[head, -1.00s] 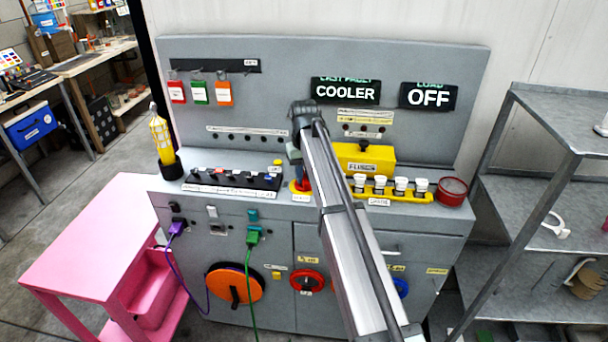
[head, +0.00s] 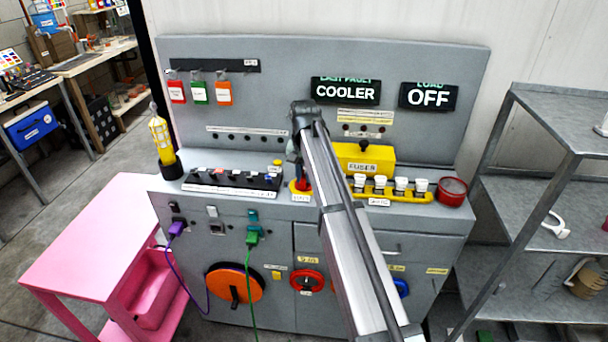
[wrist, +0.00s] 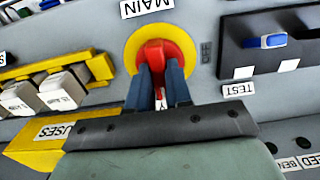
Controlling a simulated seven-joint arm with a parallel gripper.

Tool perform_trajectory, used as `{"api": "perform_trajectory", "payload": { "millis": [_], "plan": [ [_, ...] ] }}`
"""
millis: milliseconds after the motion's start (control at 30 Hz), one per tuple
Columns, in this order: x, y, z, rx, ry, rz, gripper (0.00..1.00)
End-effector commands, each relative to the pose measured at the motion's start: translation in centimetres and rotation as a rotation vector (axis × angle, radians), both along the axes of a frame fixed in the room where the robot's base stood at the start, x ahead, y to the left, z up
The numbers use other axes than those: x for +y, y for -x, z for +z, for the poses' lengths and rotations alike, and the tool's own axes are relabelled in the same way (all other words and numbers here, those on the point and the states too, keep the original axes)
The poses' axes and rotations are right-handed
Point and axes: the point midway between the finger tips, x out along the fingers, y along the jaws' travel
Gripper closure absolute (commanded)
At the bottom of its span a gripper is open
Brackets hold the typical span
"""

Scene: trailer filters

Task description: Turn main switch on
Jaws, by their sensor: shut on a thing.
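The main switch (wrist: 160,50) is a red handle on a round yellow plate, beside a label reading MAIN. In the wrist view my gripper (wrist: 160,88) is shut on the red handle, one dark finger on each side. An OFF mark shows beside the yellow plate. In the head view the main switch (head: 303,186) stands on the grey console top, partly hidden behind my arm, and my gripper (head: 293,160) is at it. The right-hand display (head: 429,96) reads LOAD OFF.
A black switch strip (head: 232,182) lies left of the main switch. A yellow fuse box (head: 364,158) and a yellow rack with white fuses (head: 390,190) lie to its right, with a red round container (head: 452,191) beyond. A yellow caged lamp (head: 160,140) stands at the left end.

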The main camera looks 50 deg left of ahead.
Motion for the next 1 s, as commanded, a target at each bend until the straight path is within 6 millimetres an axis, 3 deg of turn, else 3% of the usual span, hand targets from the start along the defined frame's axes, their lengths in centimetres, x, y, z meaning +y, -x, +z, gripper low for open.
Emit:
{"api": "perform_trajectory", "payload": {
  "millis": [233, 267, 500, 833, 1000],
  "plan": [
    [0.0, 0.0, 0.0, 0.001, 0.001, -0.003, 1.0],
    [0.0, 0.0, 0.0, 0.001, 0.001, -0.003, 0.78],
    [0.0, 0.0, 0.0, 0.0, 0.0, -0.001, 0.55],
    [0.0, 0.0, 0.4, 0.0, 0.0, 0.0, 0.55],
    [0.1, 0.0, 2.5, -0.001, -0.002, 0.0, 0.55]
  ]
}}
